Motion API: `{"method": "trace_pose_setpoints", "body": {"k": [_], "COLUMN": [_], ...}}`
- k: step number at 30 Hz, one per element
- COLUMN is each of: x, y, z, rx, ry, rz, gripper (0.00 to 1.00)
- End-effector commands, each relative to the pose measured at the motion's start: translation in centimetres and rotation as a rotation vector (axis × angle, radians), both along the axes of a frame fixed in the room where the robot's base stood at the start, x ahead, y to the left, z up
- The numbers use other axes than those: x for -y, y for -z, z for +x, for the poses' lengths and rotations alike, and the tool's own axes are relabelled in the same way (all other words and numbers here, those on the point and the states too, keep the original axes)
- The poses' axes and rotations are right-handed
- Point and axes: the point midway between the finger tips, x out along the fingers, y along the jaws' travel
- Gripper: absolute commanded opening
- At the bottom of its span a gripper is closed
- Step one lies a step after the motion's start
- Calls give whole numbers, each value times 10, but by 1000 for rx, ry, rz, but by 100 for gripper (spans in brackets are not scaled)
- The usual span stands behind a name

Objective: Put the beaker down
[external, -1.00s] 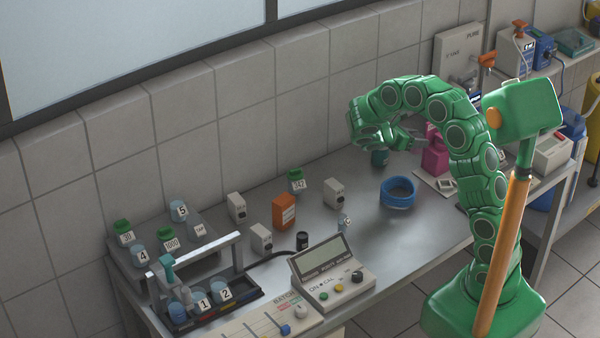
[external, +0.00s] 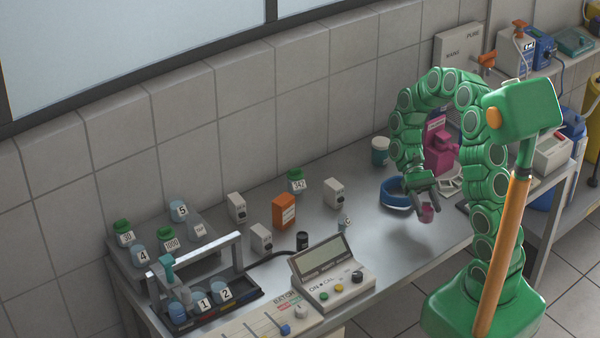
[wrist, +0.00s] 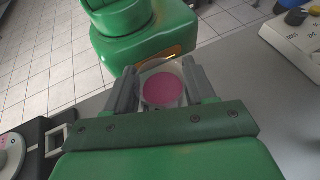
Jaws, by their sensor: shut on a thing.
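The beaker (external: 427,213) is a small clear vessel with pink liquid. It is between the fingers of my gripper (external: 423,196), which points down over the metal bench to the right of the blue ring. In the wrist view, the beaker (wrist: 162,88) sits between the two grey fingers of my gripper (wrist: 163,85), seen from above with the pink liquid inside. My gripper is shut on it. I cannot tell whether its bottom touches the bench.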

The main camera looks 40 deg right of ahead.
Motion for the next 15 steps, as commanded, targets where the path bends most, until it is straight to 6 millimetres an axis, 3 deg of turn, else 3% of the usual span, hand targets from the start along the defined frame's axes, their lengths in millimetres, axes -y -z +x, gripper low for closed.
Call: {"method": "trace_pose_setpoints", "body": {"k": [8,15], "x": [-62,-95], "y": [-29,-55], "z": [15,62], "rx": [-2,-2], "ry": [443,855], "rz": [-1,0], "gripper": [24,24]}}
